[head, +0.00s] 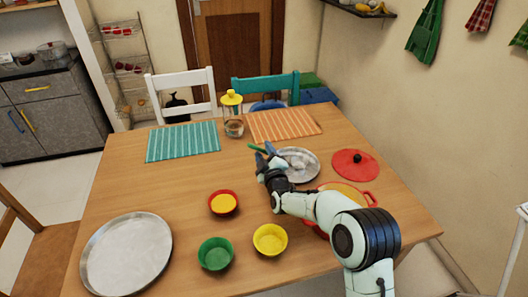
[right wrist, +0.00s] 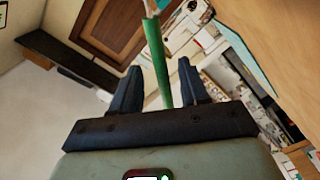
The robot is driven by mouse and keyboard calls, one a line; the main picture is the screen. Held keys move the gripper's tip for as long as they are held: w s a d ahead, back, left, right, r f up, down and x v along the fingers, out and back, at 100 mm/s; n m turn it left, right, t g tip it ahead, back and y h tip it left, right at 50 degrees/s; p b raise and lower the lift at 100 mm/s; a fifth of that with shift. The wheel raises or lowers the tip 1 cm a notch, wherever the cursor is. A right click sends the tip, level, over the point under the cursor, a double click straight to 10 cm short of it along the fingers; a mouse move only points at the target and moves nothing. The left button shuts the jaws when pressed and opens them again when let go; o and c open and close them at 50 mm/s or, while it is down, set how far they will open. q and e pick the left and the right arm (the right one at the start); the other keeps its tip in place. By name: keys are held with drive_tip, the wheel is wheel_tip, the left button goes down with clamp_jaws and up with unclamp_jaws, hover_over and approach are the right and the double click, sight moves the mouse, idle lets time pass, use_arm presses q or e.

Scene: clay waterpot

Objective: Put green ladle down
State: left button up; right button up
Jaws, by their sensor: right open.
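The green ladle (head: 256,148) shows as a short green handle end at my right gripper (head: 267,157), near the left rim of a metal plate (head: 304,178). In the right wrist view, the green handle (right wrist: 157,65) stands between the two dark fingers of my right gripper (right wrist: 160,88). The fingers are apart, with a gap visible on both sides of the handle. The rest of the ladle is hidden or cannot be made out. I cannot tell what the ladle rests on. My left gripper is out of view.
A red pot (head: 369,200) and red lid (head: 356,164) are to the right, the pot partly behind my arm. Red (head: 211,205), green (head: 215,265) and yellow (head: 270,251) bowls stand in front. A yellow-topped jar (head: 233,127) stands behind. The table's left middle (head: 135,190) is clear.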

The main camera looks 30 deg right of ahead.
drive_tip(key=v, duration=0.7)
drive_tip(key=shift+w, duration=0.1)
